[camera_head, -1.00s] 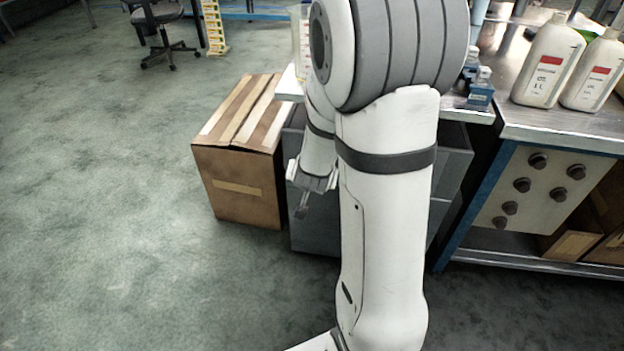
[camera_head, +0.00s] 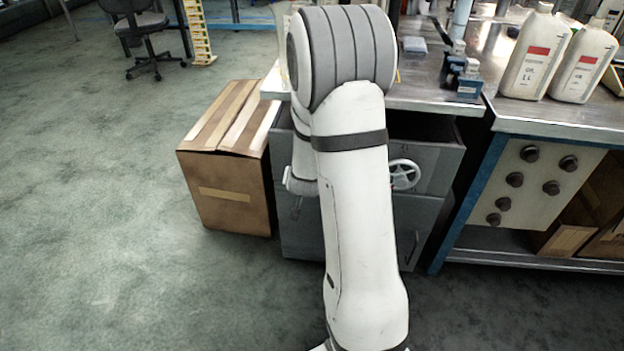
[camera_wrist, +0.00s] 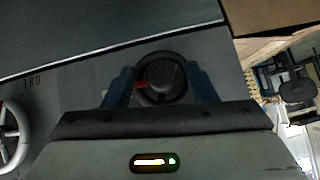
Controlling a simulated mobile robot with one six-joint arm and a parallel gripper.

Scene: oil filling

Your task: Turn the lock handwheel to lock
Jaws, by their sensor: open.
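A dark round handwheel (camera_wrist: 162,78) with a red mark on its left side sits on the grey cabinet face in the wrist view. My gripper (camera_wrist: 160,70) is open there, with one dark blue finger on each side of this wheel. I cannot tell whether the fingers touch it. A white spoked handwheel (camera_wrist: 12,135) is at the left edge of the wrist view. It also shows in the head view (camera_head: 404,174), right of my arm. In the head view my arm hides the dark wheel and most of my gripper.
The grey cabinet (camera_head: 425,215) stands under the metal bench. A cardboard box (camera_head: 228,185) stands close to its left. White bottles (camera_head: 538,55) and small blue items (camera_head: 468,80) stand on the bench top.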

